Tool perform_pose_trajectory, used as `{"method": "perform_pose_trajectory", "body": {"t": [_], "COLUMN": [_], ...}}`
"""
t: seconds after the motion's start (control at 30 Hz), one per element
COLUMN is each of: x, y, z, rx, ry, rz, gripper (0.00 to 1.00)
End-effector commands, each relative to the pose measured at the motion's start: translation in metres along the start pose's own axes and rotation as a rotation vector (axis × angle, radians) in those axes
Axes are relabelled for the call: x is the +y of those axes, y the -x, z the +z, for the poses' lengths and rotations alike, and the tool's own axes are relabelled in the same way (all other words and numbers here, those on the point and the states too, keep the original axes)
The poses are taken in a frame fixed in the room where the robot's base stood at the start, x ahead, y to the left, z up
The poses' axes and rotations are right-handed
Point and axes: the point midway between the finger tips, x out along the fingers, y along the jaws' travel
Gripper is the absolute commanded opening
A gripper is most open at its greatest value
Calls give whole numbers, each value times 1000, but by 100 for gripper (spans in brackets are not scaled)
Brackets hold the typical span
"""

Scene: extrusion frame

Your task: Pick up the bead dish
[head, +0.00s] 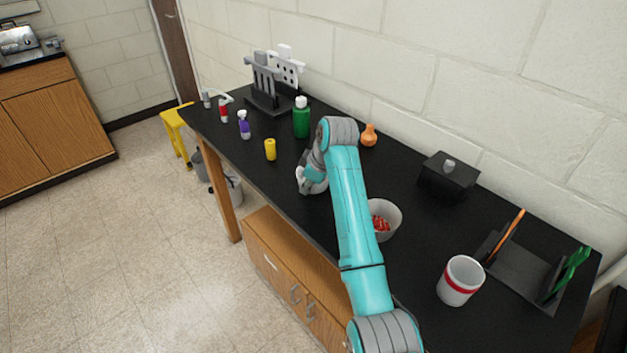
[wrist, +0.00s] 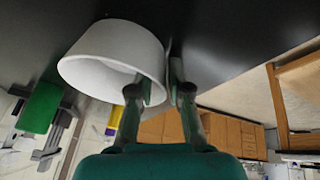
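A pale dish (wrist: 105,42) fills much of the wrist view. Its rim faces down in that inverted picture. My gripper (wrist: 159,90) has its two fingers apart at the dish's right edge, one overlapping the rim and one just outside the wall. I cannot tell whether either finger touches it. In the head view a white bowl with red beads (head: 382,223) stands on the black table right of my forearm, partly hidden by it. I cannot tell whether both views show the same dish. In the head view my fingers are hidden behind my arm.
On the black table (head: 420,235), a yellow cylinder (head: 270,149), green bottle (head: 302,120) and purple spray bottle (head: 244,126) stand left of my arm. An orange vase (head: 369,136), black box (head: 448,178), red-banded cup (head: 460,281) and tool stand (head: 522,268) are to the right.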

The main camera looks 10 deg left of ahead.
Motion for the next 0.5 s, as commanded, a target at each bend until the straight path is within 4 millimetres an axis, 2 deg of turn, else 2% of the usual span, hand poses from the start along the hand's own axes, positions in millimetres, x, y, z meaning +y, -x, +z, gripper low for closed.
{"method": "perform_pose_trajectory", "body": {"t": [0.2,0.23,0.3,0.5], "x": [0,0,0,0], "y": [-1,-1,-1,-1], "z": [0,0,0,0], "rx": [0,0,0,0], "ry": [0,0,0,0], "rz": [0,0,0,0], "gripper": [17,15,0,0]}}
